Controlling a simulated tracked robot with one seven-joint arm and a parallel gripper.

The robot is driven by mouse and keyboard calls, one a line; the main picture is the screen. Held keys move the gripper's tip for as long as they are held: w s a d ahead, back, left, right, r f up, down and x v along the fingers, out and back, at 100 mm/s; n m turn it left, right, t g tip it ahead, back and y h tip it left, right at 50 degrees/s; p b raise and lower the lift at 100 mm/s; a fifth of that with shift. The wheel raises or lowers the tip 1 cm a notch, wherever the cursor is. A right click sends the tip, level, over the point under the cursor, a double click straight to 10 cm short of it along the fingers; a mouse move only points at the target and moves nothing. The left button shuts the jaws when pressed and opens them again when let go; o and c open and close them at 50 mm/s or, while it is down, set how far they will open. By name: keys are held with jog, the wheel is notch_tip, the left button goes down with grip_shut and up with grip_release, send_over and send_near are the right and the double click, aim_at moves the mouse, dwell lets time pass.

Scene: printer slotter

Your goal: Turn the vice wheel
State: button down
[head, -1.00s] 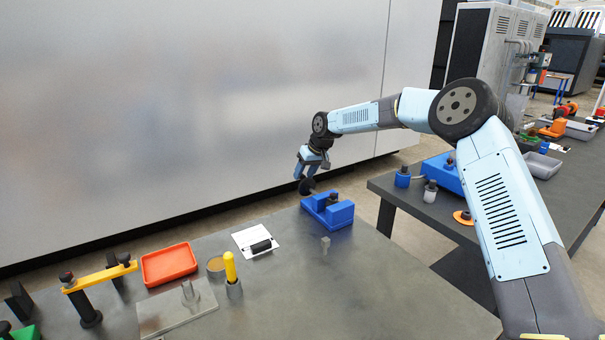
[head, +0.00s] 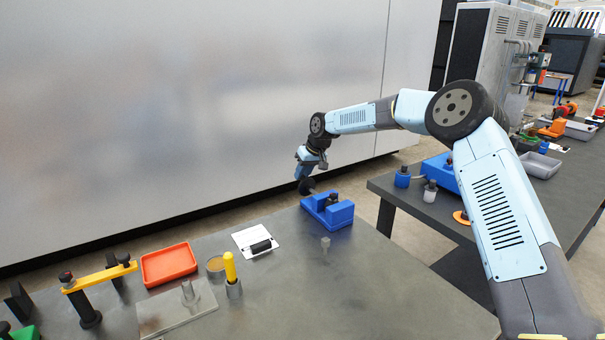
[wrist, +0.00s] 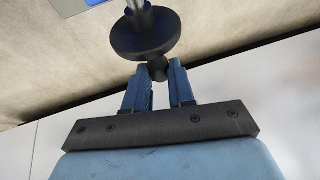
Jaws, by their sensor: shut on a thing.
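The blue vice (head: 328,210) stands at the far right edge of the near table. Its dark round wheel (head: 307,187) is on its left side, past the table edge. In the wrist view the wheel (wrist: 143,38) is a black disc on a grey shaft, with a small dark handle knob (wrist: 158,70) on its near side. My gripper (head: 302,181) reaches the wheel from above. In the wrist view the blue fingers of my gripper (wrist: 159,79) are on either side of the knob and shut on it. The exact contact is partly hidden.
A white plate with a black cylinder (head: 261,246), an orange tray (head: 168,264) and a yellow-handled tool (head: 231,268) stand left of the vice. A second table (head: 400,205) with blue parts is at the right. A large grey wall panel (head: 200,100) is behind.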

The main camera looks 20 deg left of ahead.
jog(key=shift+d, duration=0.25)
jog(key=shift+s+h, duration=0.15)
jog(key=shift+h, duration=0.15)
jog(key=s+a+f+n+t+h, duration=0.3)
jog(key=t+h, duration=0.6)
jog(key=t, duration=0.5)
jog(key=shift+s+a+f+n, duration=0.2)
jog(key=shift+s+f+n, duration=0.2)
jog(key=shift+f+n, duration=0.4)
dwell(0.4)
jog(key=c, duration=1)
grip_release()
jog(key=shift+o, duration=0.3)
